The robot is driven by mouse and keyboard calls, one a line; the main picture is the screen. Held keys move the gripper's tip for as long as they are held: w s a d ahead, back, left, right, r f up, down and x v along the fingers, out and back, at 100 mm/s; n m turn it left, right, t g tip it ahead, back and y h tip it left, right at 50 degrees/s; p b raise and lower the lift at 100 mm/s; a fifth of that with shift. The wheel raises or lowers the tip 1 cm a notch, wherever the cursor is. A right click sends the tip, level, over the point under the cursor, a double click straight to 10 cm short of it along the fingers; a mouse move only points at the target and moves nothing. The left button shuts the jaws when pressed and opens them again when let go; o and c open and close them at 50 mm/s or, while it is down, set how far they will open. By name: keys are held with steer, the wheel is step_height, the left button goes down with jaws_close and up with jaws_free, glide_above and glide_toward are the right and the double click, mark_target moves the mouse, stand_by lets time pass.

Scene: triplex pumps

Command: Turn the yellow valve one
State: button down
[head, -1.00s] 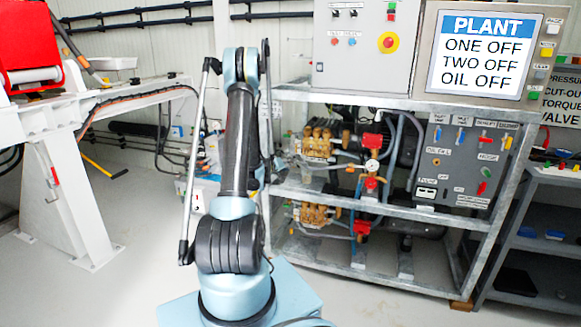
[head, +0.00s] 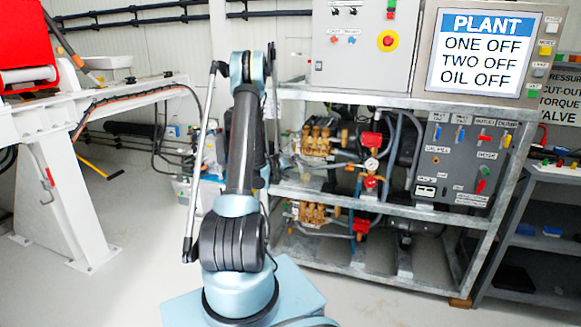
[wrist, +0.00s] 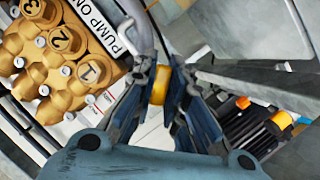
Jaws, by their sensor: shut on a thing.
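The yellow valve (wrist: 160,85) is in the middle of the wrist view, a small yellow piece between my fingers. My gripper (wrist: 166,82) is shut on it, with a dark finger on each side. A grey pipe runs down towards the valve from the top of the view. Left of it is a brass pump block (wrist: 60,60) with round caps numbered 1, 2 and 3, beside a white label (wrist: 122,28) reading "PUMP ON", cut off. In the head view my arm hides the gripper and the valve.
The grey metal frame (head: 400,100) holds brass pumps (head: 318,140), pipes and a control panel (head: 465,160). The screen (head: 487,52) reads ONE OFF, TWO OFF, OIL OFF. A white stand (head: 65,195) is at left. Grey metal (wrist: 265,85) is close right of my gripper.

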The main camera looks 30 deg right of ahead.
steer(key=shift+a, duration=0.1)
steer(key=shift+m, duration=0.3)
steer(key=shift+m+t+y, duration=0.6)
steer(key=shift+m+y, duration=0.2)
steer(key=shift+m, duration=0.4)
steer(key=shift+w+a+m+t+y, duration=0.15)
steer(key=shift+m+t+y, duration=0.5)
steer(key=shift+m, duration=0.55)
steer(key=c, duration=1.6)
jaws_free()
